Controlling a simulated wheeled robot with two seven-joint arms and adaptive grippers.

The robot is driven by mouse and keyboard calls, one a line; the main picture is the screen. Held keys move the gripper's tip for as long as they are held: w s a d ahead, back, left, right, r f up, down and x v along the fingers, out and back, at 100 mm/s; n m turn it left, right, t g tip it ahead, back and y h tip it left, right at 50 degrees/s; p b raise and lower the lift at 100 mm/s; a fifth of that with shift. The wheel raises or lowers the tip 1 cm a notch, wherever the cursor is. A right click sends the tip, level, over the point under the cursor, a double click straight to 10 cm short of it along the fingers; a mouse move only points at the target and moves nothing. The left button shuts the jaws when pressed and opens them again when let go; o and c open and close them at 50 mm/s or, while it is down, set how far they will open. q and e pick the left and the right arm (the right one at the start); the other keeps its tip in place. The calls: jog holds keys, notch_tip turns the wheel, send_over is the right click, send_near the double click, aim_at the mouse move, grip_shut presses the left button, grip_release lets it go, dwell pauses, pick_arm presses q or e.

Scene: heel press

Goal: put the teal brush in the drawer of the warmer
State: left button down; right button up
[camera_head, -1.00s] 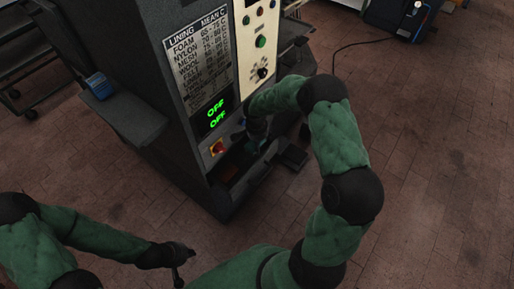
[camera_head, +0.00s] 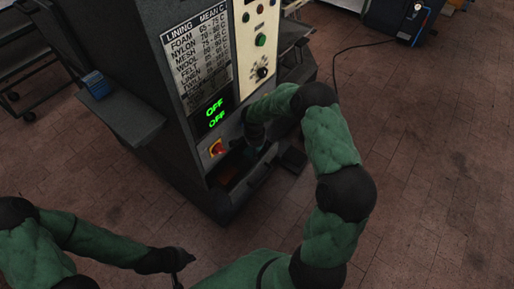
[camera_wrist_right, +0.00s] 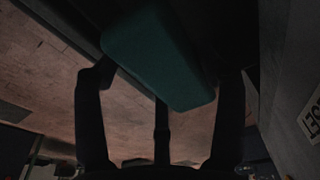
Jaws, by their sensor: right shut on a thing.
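The warmer (camera_head: 170,100) is a tall dark cabinet. Its drawer (camera_head: 240,193) is at the foot of the front panel and looks pulled open, its inside dark with a brownish patch. My right gripper (camera_head: 256,143) reaches down at the drawer's right part. In the right wrist view my right gripper (camera_wrist_right: 162,105) is shut on the teal brush (camera_wrist_right: 155,55), a rounded teal block lying across the fingers. The head view barely shows the brush, in shadow by the hand. My left gripper (camera_head: 178,262) is low at the left, away from the warmer, its jaws too small to read.
A side shelf (camera_head: 125,115) with a blue block (camera_head: 96,84) juts from the warmer's left side. A dark pedal-like piece (camera_head: 293,160) sits right of the drawer. A rack stands at the far left, a blue machine (camera_head: 398,18) at the top right.

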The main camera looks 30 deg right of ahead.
jog(key=shift+f+b, duration=0.45)
jog(key=shift+b, duration=0.05)
jog(key=o, duration=1.1)
jog(key=shift+c, duration=0.2)
jog(key=shift+r, duration=0.1)
jog(key=shift+r+p, duration=0.45)
jog(key=shift+p, duration=0.25)
notch_tip(320, 180, up, 12)
jog(key=a+p, duration=0.1)
jog(key=p, duration=0.3)
jog(key=shift+s+a, duration=0.2)
jog(key=shift+s, duration=0.1)
